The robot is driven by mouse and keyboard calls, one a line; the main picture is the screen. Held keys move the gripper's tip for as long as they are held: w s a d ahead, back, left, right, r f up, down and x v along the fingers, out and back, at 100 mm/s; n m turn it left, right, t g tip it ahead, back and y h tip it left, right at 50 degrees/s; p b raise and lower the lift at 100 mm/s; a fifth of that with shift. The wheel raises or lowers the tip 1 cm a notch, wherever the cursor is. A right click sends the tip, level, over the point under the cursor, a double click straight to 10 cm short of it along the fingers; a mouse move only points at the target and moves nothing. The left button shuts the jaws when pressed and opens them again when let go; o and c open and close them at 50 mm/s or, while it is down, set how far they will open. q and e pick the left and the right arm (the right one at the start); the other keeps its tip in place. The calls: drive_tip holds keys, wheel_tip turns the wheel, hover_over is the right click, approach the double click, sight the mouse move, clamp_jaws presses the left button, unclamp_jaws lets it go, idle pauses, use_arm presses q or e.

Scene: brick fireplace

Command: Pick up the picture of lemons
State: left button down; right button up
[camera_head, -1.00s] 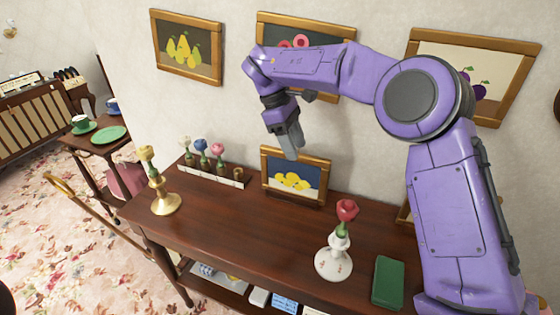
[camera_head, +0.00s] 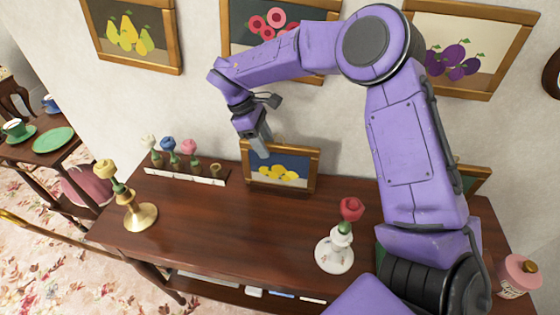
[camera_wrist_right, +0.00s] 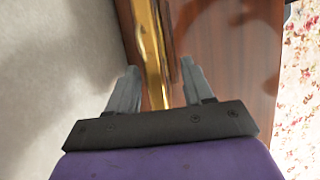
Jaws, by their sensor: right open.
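The picture of lemons (camera_head: 280,174), yellow lemons on dark blue in a gold-brown frame, stands leaning at the back of the wooden table (camera_head: 215,235) near the wall. My right gripper (camera_head: 260,147) is open and points down at the top left part of its frame, covering a bit of it. In the right wrist view, the gold frame edge (camera_wrist_right: 151,50) runs between the two open fingers (camera_wrist_right: 161,68). I cannot tell whether the fingers touch it. My left gripper is not in view.
A potted flower row (camera_head: 185,175) stands left of the picture. A brass candlestick (camera_head: 140,214) is at the table's left, and a white vase with a red rose (camera_head: 335,252) at front right. Pear (camera_head: 130,35), pink fruit (camera_head: 258,30) and plum (camera_head: 465,45) pictures hang above. The table's middle is clear.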

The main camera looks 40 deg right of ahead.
drive_tip(key=shift+w+d+f, duration=0.15)
drive_tip(key=shift+w+f, duration=0.15)
drive_tip(key=shift+f, duration=0.25)
drive_tip(key=shift+w+d+f, duration=0.1)
drive_tip(key=shift+w+f, duration=0.2)
drive_tip(key=shift+f, duration=0.25)
drive_tip(key=shift+s+r, duration=0.25)
drive_tip(key=shift+s, duration=0.15)
drive_tip(key=shift+c, duration=0.9)
drive_tip(key=shift+s+r, duration=0.1)
drive_tip(key=shift+s, duration=0.05)
drive_tip(key=c, duration=0.5)
clamp_jaws()
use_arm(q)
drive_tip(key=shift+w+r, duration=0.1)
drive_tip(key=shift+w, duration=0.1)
